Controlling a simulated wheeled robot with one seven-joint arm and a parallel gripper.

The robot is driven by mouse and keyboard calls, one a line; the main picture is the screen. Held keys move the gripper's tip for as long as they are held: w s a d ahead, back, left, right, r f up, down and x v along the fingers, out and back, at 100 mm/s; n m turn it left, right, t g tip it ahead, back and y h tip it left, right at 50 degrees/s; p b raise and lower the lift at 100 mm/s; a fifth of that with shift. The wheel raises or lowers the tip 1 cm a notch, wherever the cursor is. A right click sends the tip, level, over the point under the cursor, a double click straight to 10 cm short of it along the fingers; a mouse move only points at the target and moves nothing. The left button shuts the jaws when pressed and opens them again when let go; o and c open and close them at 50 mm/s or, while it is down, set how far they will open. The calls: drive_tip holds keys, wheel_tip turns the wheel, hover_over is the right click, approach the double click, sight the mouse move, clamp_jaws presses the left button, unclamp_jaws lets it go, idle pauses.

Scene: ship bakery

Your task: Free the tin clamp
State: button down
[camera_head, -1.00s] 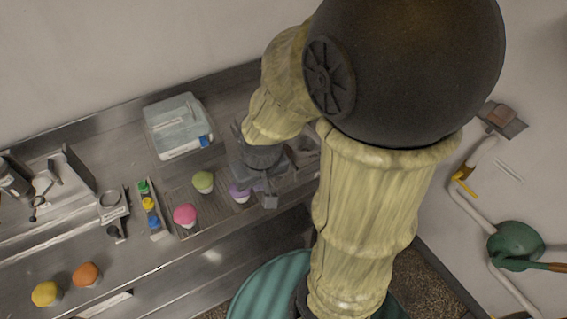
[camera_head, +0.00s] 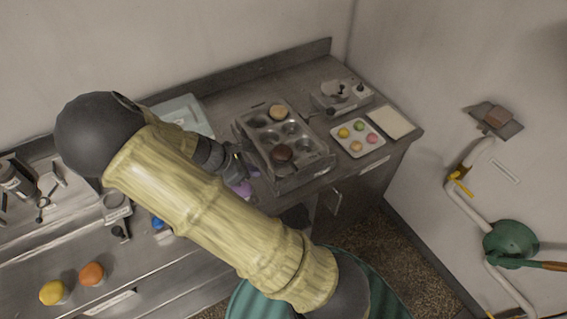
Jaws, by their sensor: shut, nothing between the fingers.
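A grey metal muffin tin (camera_head: 300,133) lies on the right part of the steel counter. A tan bun (camera_head: 277,111) sits in a far cup and a dark brown bun (camera_head: 281,153) in a near cup; other cups look empty. A small dark lever (camera_head: 320,111) shows at the tin's right side; I cannot tell if it is the clamp. My gripper (camera_head: 244,165) is shut and empty just left of the tin. Its fingertips are small and partly hidden, and I cannot tell whether they touch the tin.
A white tray (camera_head: 340,148) with several coloured small cakes and a pale board (camera_head: 391,122) lie right of the tin. A grey device (camera_head: 342,98) stands behind them. A purple cupcake (camera_head: 243,188) is close below my gripper. A clear-lidded box (camera_head: 185,112) is partly behind my arm.

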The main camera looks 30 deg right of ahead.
sight(291, 168)
drive_tip(key=shift+w+r+n+t+h, duration=0.25)
drive_tip(key=shift+w+n+h, duration=0.35)
drive_tip(key=shift+n, duration=0.3)
drive_tip(key=shift+s+f, duration=0.1)
drive_tip(key=p+x, duration=0.3)
drive_tip(key=x, duration=0.6)
drive_tip(key=shift+d, duration=0.2)
drive_tip(key=d+p, duration=0.2)
drive_tip(key=d, duration=0.1)
drive_tip(key=shift+d+f+p, duration=0.1)
drive_tip(key=shift+d+p, duration=0.1)
drive_tip(key=shift+p, duration=0.1)
drive_tip(key=shift+d+f, duration=0.15)
drive_tip(key=shift+d, duration=0.2)
